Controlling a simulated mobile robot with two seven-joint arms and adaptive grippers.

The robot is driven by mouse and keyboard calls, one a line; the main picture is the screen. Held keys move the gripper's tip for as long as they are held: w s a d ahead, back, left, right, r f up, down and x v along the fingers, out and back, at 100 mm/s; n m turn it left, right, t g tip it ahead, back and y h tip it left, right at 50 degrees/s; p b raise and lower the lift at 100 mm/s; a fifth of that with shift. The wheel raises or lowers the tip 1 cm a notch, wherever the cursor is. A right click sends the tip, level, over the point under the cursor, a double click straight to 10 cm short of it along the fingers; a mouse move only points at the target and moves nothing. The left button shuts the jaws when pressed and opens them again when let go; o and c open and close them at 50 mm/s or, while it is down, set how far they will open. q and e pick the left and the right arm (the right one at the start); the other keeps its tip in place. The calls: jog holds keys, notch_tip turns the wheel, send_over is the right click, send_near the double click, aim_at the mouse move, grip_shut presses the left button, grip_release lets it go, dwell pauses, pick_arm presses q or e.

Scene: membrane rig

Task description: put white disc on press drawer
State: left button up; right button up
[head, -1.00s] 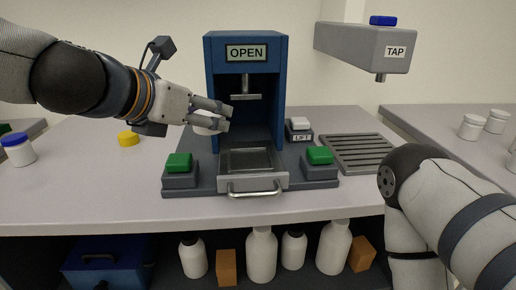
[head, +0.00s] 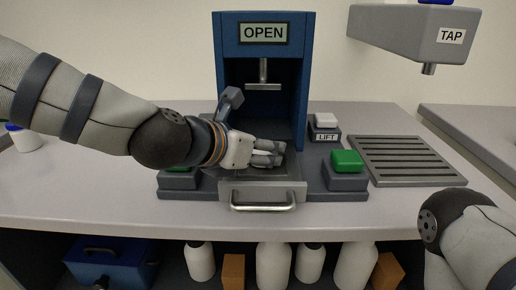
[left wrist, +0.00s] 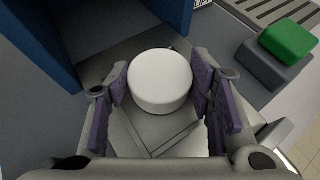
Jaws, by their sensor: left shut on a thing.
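The white disc (left wrist: 160,80) sits between the two finger pads of my left gripper (left wrist: 162,90) in the left wrist view. My left gripper (head: 282,153) is shut on it and is over the press drawer (head: 262,191), low in front of the blue press (head: 224,68). The drawer is pulled out, with its metal handle (head: 263,206) toward me. In the head view the fingers hide the disc. I cannot tell whether the disc touches the drawer. My right gripper is not in view; only part of my right arm shows at the lower right.
Green buttons flank the drawer; the right one (head: 346,161) is clear and my arm partly covers the left one (head: 178,168). The LIFT button (head: 324,121) is behind. A drain grate (head: 405,160) and the tap (head: 412,35) are to the right. The press display (head: 264,33) reads OPEN.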

pick_arm(q)
jog(key=shift+w+f, duration=0.1)
jog(key=shift+f, duration=0.1)
jog(key=o, duration=1)
jog(key=shift+r, duration=0.1)
jog(key=p+v, duration=0.1)
jog(key=v, duration=0.4)
jog(key=p+v, duration=0.1)
jog(key=v, duration=0.5)
jog(key=shift+d+r, duration=0.1)
jog(key=shift+r, duration=0.35)
jog(key=shift+s+a+r+p, duration=0.1)
jog(key=shift+s+a+p, duration=0.25)
jog(key=shift+s, duration=0.1)
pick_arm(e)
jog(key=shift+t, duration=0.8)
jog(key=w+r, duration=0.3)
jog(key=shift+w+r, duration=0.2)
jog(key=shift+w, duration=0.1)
pick_arm(q)
jog(key=shift+f, duration=0.25)
